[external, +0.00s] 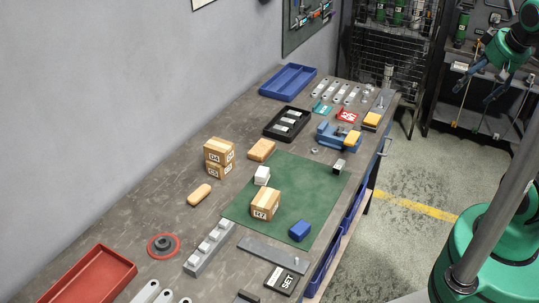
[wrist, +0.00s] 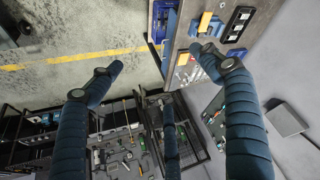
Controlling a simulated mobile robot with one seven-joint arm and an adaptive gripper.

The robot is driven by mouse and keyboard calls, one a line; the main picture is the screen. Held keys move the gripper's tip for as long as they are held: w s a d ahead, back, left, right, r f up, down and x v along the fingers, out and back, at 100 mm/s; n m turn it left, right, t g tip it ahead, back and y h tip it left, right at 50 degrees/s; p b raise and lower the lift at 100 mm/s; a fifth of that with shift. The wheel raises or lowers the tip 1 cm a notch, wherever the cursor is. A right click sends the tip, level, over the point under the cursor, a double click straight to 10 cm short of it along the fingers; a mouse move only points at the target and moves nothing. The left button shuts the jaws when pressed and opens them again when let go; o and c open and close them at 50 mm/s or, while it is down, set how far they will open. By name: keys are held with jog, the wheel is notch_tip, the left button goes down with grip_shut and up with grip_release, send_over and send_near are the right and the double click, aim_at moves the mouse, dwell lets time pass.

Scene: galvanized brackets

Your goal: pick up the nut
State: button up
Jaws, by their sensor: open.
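My gripper (external: 484,84) is at the upper right in the external view, off the bench over the floor side, far from the nut. In the wrist view, my gripper (wrist: 156,58) has its dark blue fingers wide apart with nothing between them. I cannot make out the nut there.
A black tray (external: 268,133) and a blue tray (external: 272,90) lie farther back. A red tray (external: 90,277) is near left.

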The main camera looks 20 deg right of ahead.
jog(key=c, duration=0.9)
jog(key=shift+w, duration=0.1)
jog(key=w+a+f+g, duration=0.15)
jog(key=w+a, duration=0.25)
jog(key=w, duration=0.4)
jog(key=w+a+f+m+g+p, duration=0.15)
jog(key=w+a, duration=0.25)
jog(key=w, duration=0.4)
jog(key=w+a+f+b, duration=0.15)
jog(key=w+a, duration=0.25)
jog(key=w, duration=0.4)
jog(key=w+a+f+g, duration=0.1)
jog(key=w+a+f, duration=0.3)
jog(key=a+f, duration=0.2)
jog(key=w+a+f+p, duration=0.1)
jog(key=w+a+f, duration=0.3)
jog(key=f, duration=0.6)
jog(key=w+a+f+m+g+p, duration=0.1)
jog(key=w+a+f, duration=0.4)
jog(key=a+f, duration=0.3)
jog(key=shift+f+g, duration=0.15)
jog(key=shift+g, duration=0.15)
